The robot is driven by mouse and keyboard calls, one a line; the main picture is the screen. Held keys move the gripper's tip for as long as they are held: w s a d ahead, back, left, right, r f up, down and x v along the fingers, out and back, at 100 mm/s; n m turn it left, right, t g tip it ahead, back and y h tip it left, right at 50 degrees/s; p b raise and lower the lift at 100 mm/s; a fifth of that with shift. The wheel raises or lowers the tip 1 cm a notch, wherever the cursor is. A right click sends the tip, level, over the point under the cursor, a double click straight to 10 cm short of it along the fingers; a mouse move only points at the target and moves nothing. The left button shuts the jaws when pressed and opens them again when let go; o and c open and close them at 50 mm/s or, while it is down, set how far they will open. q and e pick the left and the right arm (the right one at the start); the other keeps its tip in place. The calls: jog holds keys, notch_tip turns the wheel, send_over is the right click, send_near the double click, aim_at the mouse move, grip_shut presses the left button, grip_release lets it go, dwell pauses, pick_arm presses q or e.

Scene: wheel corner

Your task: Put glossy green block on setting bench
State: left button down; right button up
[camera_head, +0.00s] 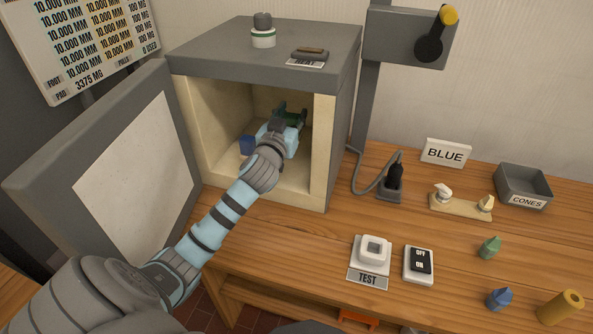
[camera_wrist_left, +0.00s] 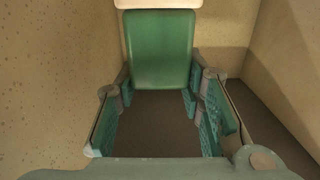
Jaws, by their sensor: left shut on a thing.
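The glossy green block (camera_wrist_left: 158,50) shows upright in the left wrist view, between the far ends of my left gripper's fingers. My left gripper (camera_head: 288,116) reaches through the open front of the grey furnace (camera_head: 329,140) and is shut on the block. In the head view the gripper and wrist mostly hide the block; the dark green shape there is too small to separate from the fingers. The wooden bench (camera_head: 452,240) carries the furnace; no label marks it as the setting bench. My right gripper is not in view.
The furnace door (camera_head: 120,165) stands open at left, beside my left arm. A blue block (camera_head: 247,145) is inside the furnace. A TEST stand (camera_head: 371,255), an ON/OFF switch (camera_head: 419,264), small cones and a CONES tray (camera_head: 523,186) occupy the bench's right side.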

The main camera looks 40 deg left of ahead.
pick_arm(q)
jog(key=shift+s+r, duration=0.1)
notch_tip(320, 180, down, 10)
jog(key=b, duration=0.4)
jog(key=shift+r, duration=0.15)
jog(key=c, duration=1.1)
grip_release()
